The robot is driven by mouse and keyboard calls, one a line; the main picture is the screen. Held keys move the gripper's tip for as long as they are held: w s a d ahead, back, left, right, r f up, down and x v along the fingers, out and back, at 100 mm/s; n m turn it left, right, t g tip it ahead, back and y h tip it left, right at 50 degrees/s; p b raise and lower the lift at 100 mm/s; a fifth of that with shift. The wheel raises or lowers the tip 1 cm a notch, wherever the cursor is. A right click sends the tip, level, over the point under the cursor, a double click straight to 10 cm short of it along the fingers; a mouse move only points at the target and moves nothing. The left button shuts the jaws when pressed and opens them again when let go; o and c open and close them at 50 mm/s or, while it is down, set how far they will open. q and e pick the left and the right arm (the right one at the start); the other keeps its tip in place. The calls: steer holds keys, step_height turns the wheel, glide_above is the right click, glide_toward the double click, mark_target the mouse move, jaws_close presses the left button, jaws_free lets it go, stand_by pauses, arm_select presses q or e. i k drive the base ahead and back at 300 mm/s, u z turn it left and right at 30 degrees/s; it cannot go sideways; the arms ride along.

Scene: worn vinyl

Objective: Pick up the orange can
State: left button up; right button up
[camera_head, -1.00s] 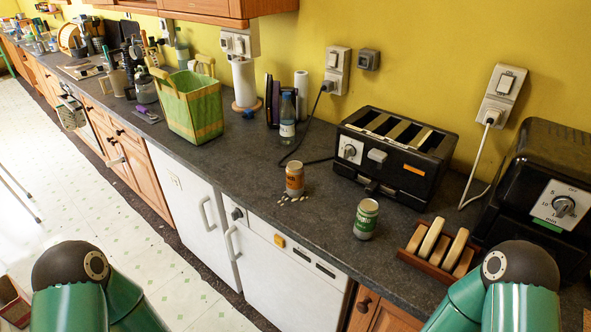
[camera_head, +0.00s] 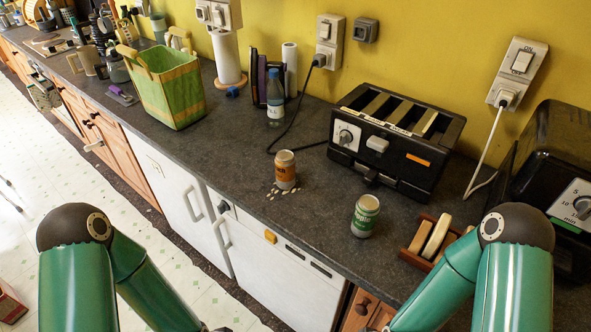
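The orange can (camera_head: 285,170) stands upright on the dark countertop, near the middle of the head view. It has an orange-brown label and a pale metal top. Small pale pieces lie on the counter at its foot. A green can (camera_head: 365,216) stands to its right and nearer the counter's front edge. My two green arms come in at the lower left and lower right. Both grippers are out of the picture, so their state is hidden. No arm part touches either can.
A black toaster (camera_head: 395,140) stands behind and right of the cans. A toast rack (camera_head: 433,240) sits beside my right arm. A clear bottle (camera_head: 275,103) and a green basket (camera_head: 170,90) stand further left. A cable runs over the counter behind the orange can.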

mark_target(284, 160)
steer(key=u, duration=0.65)
steer(key=i, duration=0.15)
steer(key=z, duration=3.05)
steer(key=k, duration=0.8)
steer(key=u, duration=0.5)
steer(key=k, duration=0.75)
steer(key=u, duration=0.65)
steer(key=i, duration=0.5)
steer(key=u, duration=0.05)
